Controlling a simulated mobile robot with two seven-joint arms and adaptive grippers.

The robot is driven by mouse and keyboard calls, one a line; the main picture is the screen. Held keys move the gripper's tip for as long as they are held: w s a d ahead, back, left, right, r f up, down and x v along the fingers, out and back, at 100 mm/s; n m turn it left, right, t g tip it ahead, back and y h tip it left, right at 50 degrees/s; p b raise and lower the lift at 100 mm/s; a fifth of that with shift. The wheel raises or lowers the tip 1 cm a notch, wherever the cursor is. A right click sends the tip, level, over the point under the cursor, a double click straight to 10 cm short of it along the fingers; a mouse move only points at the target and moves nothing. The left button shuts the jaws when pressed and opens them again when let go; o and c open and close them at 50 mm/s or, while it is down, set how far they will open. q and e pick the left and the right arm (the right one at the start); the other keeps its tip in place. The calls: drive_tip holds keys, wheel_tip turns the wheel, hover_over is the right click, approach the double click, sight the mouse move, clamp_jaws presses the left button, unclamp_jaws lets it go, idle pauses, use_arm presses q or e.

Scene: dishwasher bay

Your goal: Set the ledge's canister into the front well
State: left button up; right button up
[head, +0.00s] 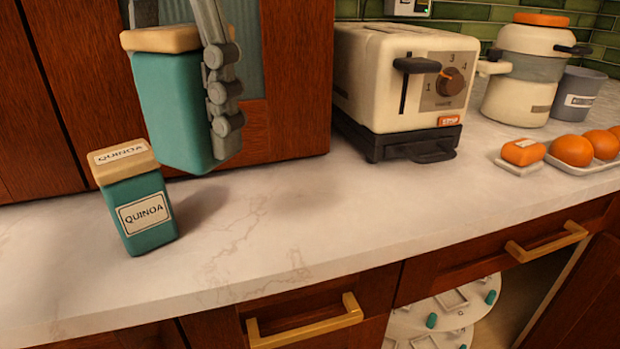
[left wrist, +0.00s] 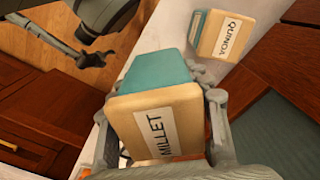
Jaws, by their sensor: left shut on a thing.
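My left gripper (head: 215,118) is shut on a teal canister (head: 172,112) with a tan lid. In the left wrist view the held canister (left wrist: 150,115) is labelled MILLET and sits between the fingers. In the head view it hangs slightly tilted, seemingly above the counter. A second teal canister, labelled QUINOA (head: 137,200), stands left of it on the pale counter (head: 330,215); it also shows in the left wrist view (left wrist: 218,36). A round white plate (head: 470,310) with square recesses and teal pegs shows partly below the counter; I cannot tell which recess is the front well.
A cream toaster (head: 395,85) stands at centre back. Right of it are a cream pot (head: 520,75), a grey cup (head: 575,95) and a tray of orange fruit (head: 575,168). Brass handles (head: 305,322) stick out below the counter edge. The counter's middle is clear. A dark gripper-like part (left wrist: 70,52) shows upper left in the wrist view.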

use_arm(q)
drive_tip(key=w+d+f, duration=0.2)
drive_tip(key=d, duration=0.1)
drive_tip(key=w+d+f, duration=0.2)
drive_tip(key=d, duration=0.1)
drive_tip(key=w+d+f, duration=0.2)
drive_tip(key=d, duration=0.1)
drive_tip(key=shift+w+f, duration=0.25)
drive_tip(key=shift+w, duration=0.05)
drive_tip(key=shift+w+d+f, duration=0.15)
drive_tip(key=shift+d, duration=0.1)
drive_tip(key=shift+f, duration=0.25)
wheel_tip(320, 180, down, 3)
drive_tip(key=shift+f, duration=0.15)
drive_tip(key=shift+w+f, duration=0.1)
drive_tip(key=shift+f, duration=0.05)
use_arm(e)
drive_tip(key=shift+s+f, duration=0.35)
use_arm(q)
drive_tip(key=shift+f, duration=0.1)
